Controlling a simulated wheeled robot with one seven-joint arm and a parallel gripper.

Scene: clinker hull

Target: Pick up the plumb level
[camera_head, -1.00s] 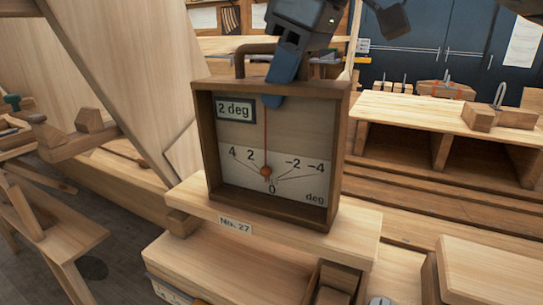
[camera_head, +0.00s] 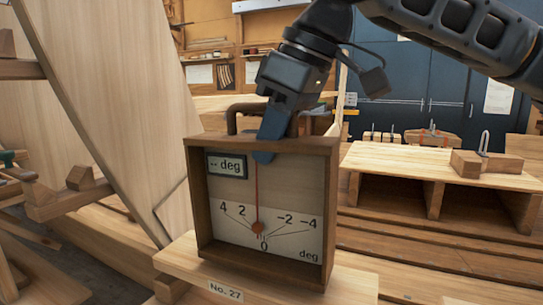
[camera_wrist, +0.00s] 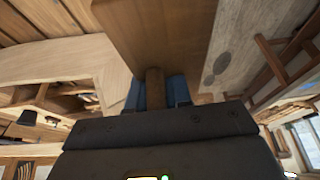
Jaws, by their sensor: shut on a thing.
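The plumb level (camera_head: 225,202) is a brown wooden box frame with a pale dial face, a red needle close to 0 and a small display reading "-- deg". It stands upright just above the pale plank (camera_head: 180,262) labelled No. 27, seemingly slightly clear of it. My gripper (camera_head: 268,145) comes from above and is shut on the bar handle (camera_head: 240,111) on top of it. In the wrist view the handle (camera_wrist: 154,82) sits between my blue fingers, with the level's wooden body (camera_wrist: 160,35) beyond.
Large pale hull planks (camera_head: 110,120) lean close on the left. A wooden bench with open compartments (camera_head: 400,165) stands at the right, with a clamped block (camera_head: 485,163) on it. Dark blue cabinets (camera_head: 420,105) are at the back.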

